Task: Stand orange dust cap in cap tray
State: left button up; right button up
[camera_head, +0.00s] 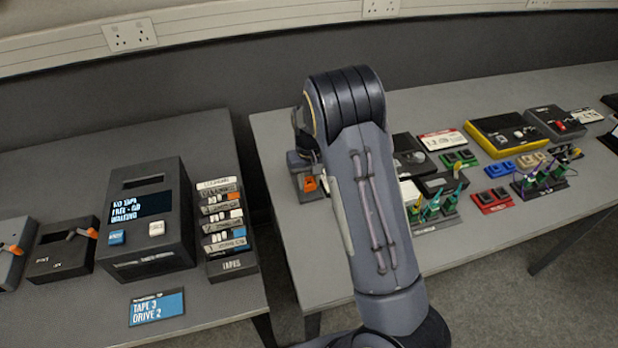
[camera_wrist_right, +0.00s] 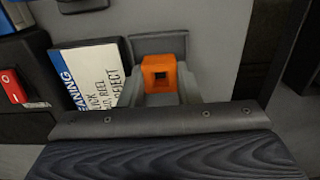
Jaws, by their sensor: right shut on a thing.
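A dark grey low block (camera_head: 302,191) lies at the cap there; a grey plate (camera_wrist_right: 160,43) shows just behind the cap in the wrist view. I cannot tell whether the cap touches it. My left gripper is out of view.
A white and blue cleaning card (camera_wrist_right: 90,75) lies left of the cap. Cassettes, a yellow-edged case (camera_head: 500,135) and small coloured trays (camera_head: 492,199) fill the right table. A tape drive (camera_head: 145,215) and tape rack (camera_head: 231,266) stand on the left table, across a gap.

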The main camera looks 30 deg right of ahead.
jog(key=shift+f+b, duration=0.4)
jog(key=shift+f, duration=0.1)
jog(key=shift+f, duration=0.1)
jog(key=o, duration=0.9)
jog(key=shift+o, duration=0.2)
notch_tip(320, 180, up, 12)
jog(key=s+a+r+t+y, duration=0.1)
jog(key=s+a+r+y, duration=0.1)
jog(key=s+r, duration=0.35)
jog(key=s+a+r+t+y, duration=0.2)
jog(key=s+r, duration=0.1)
jog(key=s, duration=0.6)
jog(key=s+a+f+t, duration=0.1)
jog(key=s+a, duration=0.2)
jog(key=s, duration=0.4)
jog(key=s+a+f+n+t, duration=0.1)
jog(key=s+a, duration=0.3)
jog(key=s, duration=0.3)
jog(key=shift+s+a+f+t, duration=0.2)
jog(key=shift+s+a+t, duration=0.1)
